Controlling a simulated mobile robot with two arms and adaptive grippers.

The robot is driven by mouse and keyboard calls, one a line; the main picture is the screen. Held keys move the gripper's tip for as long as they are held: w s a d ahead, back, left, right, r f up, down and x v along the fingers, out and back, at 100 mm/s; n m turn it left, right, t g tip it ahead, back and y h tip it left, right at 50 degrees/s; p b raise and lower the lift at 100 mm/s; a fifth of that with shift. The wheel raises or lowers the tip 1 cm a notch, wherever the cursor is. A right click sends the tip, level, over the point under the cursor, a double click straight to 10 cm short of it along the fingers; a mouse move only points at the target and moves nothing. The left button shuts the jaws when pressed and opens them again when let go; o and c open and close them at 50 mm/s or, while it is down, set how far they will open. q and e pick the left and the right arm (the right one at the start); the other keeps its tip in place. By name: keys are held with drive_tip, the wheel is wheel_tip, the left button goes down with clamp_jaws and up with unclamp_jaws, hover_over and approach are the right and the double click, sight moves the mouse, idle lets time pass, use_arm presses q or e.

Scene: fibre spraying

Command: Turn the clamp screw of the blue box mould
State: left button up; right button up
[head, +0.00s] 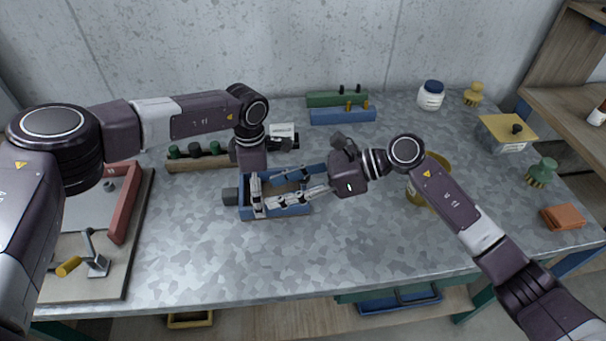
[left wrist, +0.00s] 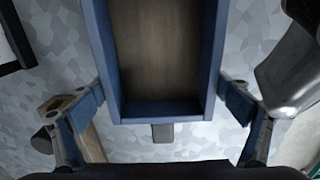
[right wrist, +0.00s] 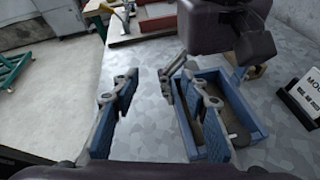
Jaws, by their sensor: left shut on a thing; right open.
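The blue box mould (head: 297,209) stands on the table in front of me, open at the top. Its clamp screw (head: 230,196) is a dark block at its left end; it also shows below the box end in the left wrist view (left wrist: 163,133). My left gripper (head: 257,193) reaches down over the mould and is shut on it, one finger at each long side. My right gripper (head: 272,190) is open and comes in low from the right, its fingers over the mould. In the right wrist view one finger overlaps the mould (right wrist: 255,118); the clamp screw is hidden there.
A wooden rack with dark knobs (head: 205,161) lies behind the mould. Green and blue bars (head: 343,116) lie further back. A yellow container (head: 420,195) is partly hidden behind my right arm. A red-edged tray (head: 125,205) is at left. The table in front is clear.

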drive_tip(key=y, duration=0.1)
drive_tip(key=m+t, duration=0.6)
drive_tip(key=t, duration=0.5)
approach(309, 179)
drive_tip(key=shift+h, duration=0.3)
drive_tip(key=x, duration=1.1)
drive_tip(key=shift+w+a+r, duration=0.15)
drive_tip(key=shift+a+r, duration=0.25)
clamp_jaws()
